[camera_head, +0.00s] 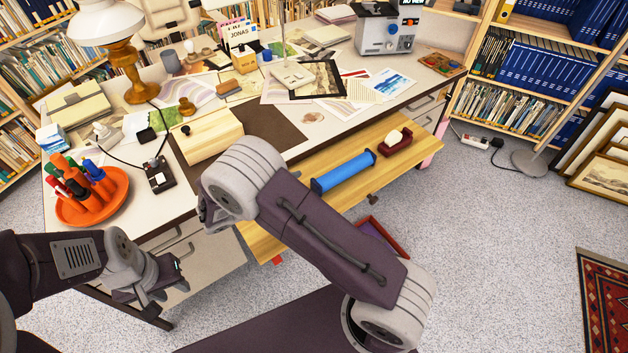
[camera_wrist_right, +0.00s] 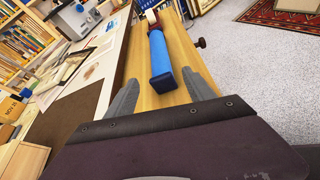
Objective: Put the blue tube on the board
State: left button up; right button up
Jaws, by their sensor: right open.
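The blue tube (camera_head: 343,171) lies on the light wooden board (camera_head: 350,140) that sticks out along the desk's front. In the right wrist view the tube (camera_wrist_right: 158,55) points away from me, its near square end ahead of and between my fingers, on the board (camera_wrist_right: 180,50). My right gripper (camera_wrist_right: 163,92) is open, with grey fingers apart and nothing visibly held. In the head view my right arm hides its fingers and part of the board. My left gripper (camera_head: 168,287) hangs low in front of the desk, away from the tube; its finger gap is unclear.
A dark red tape dispenser (camera_head: 396,143) stands on the board beyond the tube. A wooden box (camera_head: 206,135), a black device (camera_head: 159,175) and an orange tray (camera_head: 118,200) with several coloured tubes are on the desk. The floor at right is mostly clear.

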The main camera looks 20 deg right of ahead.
jog(key=shift+s+a+r, duration=0.1)
jog(key=shift+a, duration=0.2)
jog(key=s+d+m+g, duration=0.1)
jog(key=s+d+m+g+y, duration=0.1)
jog(key=s+m+g+y, duration=0.1)
jog(key=s, duration=0.1)
jog(key=shift+s+d+f, duration=0.1)
jog(key=shift+d+f, duration=0.15)
jog(key=shift+d, duration=0.15)
jog(key=s+a+r+m+y, duration=0.1)
jog(key=s+a+m+y, duration=0.1)
jog(key=s+m+y, duration=0.8)
jog(key=m+y, duration=0.1)
jog(key=m, duration=0.5)
jog(key=shift+a+t, duration=0.15)
jog(key=shift+t, duration=0.15)
jog(key=shift+r, duration=0.15)
notch_tip(320, 180, up, 13)
jog(key=p, duration=1.3)
jog(key=shift+r, duration=0.15)
